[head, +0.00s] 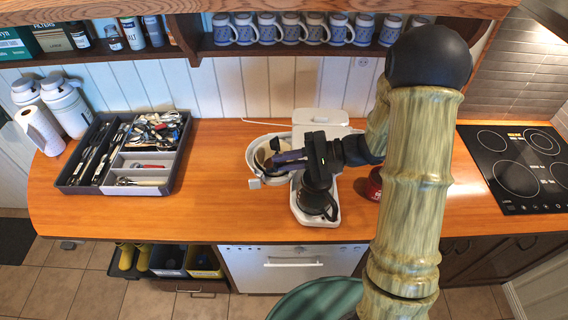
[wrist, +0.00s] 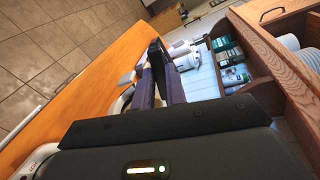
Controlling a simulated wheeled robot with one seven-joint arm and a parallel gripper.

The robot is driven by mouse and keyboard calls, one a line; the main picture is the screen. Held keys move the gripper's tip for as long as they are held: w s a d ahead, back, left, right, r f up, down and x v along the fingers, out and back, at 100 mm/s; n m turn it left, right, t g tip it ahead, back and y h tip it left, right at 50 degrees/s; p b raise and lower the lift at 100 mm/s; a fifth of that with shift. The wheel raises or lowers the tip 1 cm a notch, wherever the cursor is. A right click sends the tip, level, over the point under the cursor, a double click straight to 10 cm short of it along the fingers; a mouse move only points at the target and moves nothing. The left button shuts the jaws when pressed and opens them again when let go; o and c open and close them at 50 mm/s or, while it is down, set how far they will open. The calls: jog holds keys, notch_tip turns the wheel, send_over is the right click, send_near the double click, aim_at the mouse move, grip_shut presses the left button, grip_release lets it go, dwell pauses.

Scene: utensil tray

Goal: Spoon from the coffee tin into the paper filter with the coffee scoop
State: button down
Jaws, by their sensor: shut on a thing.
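My gripper (head: 282,158) reaches left from the arm, over the swung-out filter basket (head: 252,164) of the white coffee maker. Its purple fingers also show in the wrist view (wrist: 158,75), close together around a dark piece. That piece seems to be the coffee scoop (head: 274,145), seen as a small dark shape at the fingertips; its bowl and any coffee in it cannot be made out. The pale paper filter (head: 262,155) sits in the basket, partly hidden by the fingers. The red coffee tin (head: 374,186) stands on the counter to the right, partly behind my arm.
A glass carafe (head: 316,200) stands on the coffee maker's base (head: 303,213), below my gripper. A grey utensil tray (head: 160,190) lies to the left, with clear counter between. A black hob (head: 515,178) is at the right.

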jog(key=r+h+p, duration=0.1)
jog(key=h+p, duration=0.1)
jog(key=h, duration=0.1)
jog(key=a+r+n+h+p, duration=0.1)
jog(key=h+p, duration=0.2)
jog(key=r+n+g+h+p, duration=0.1)
jog(key=h+p, duration=0.1)
jog(key=h, duration=0.1)
jog(key=shift+s+a+r+p, duration=0.1)
jog(key=shift+a+r+p, duration=0.2)
jog(key=shift+p, duration=0.1)
jog(key=shift+f, duration=0.1)
jog(key=shift+d, duration=0.15)
dwell(0.4)
